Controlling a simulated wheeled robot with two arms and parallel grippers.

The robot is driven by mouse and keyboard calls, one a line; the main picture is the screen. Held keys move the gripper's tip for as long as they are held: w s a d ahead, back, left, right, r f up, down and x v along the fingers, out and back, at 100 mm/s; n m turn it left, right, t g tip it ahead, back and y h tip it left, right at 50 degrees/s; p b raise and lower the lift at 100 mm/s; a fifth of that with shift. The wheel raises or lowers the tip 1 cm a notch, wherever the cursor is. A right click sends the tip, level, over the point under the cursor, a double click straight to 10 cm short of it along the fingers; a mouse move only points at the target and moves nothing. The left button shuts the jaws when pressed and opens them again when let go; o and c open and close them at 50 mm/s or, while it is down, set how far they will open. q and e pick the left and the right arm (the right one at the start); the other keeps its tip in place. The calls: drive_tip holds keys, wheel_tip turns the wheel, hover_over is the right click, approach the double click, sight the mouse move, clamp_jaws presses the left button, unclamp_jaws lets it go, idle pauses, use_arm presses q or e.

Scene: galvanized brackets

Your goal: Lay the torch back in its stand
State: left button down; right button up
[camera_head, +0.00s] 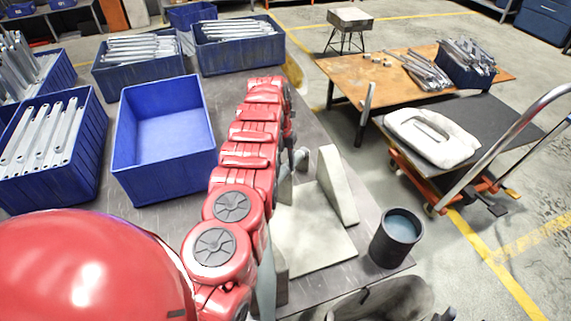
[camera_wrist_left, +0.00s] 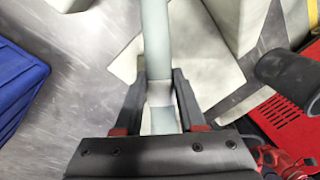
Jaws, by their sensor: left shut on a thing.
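The torch (camera_wrist_left: 155,35) is a pale, smooth, narrow bar in the left wrist view. My left gripper (camera_wrist_left: 160,78) is shut on it, one dark finger on each side. The stand (camera_head: 315,240) is a pale grey flat plate with upright cheeks on the bench in the head view. Its plate (camera_wrist_left: 208,75) also shows behind the torch in the left wrist view. The torch is in front of the stand there; I cannot tell whether they touch. In the head view my red left arm hides the left gripper's fingers and most of the torch. My right gripper is not clearly seen.
An empty blue bin (camera_head: 165,125) stands left of my left arm. Bins of galvanized brackets (camera_head: 42,130) stand at the left and back. A dark cup (camera_head: 396,238) stands right of the stand, near the bench edge. A trolley (camera_head: 470,155) is beyond on the right.

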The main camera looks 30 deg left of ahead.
use_arm(q)
drive_tip(key=shift+c, duration=2.1)
unclamp_jaws()
drive_tip(key=r, duration=0.5)
drive_tip(key=a+r, duration=0.1)
drive_tip(key=r, duration=0.2)
drive_tip(key=shift+w+a+p, duration=0.1)
drive_tip(key=shift+p, duration=0.3)
wheel_tip(320, 180, up, 9)
drive_tip(key=a+p, duration=0.1)
drive_tip(key=p, duration=0.9)
drive_tip(key=shift+a, duration=0.2)
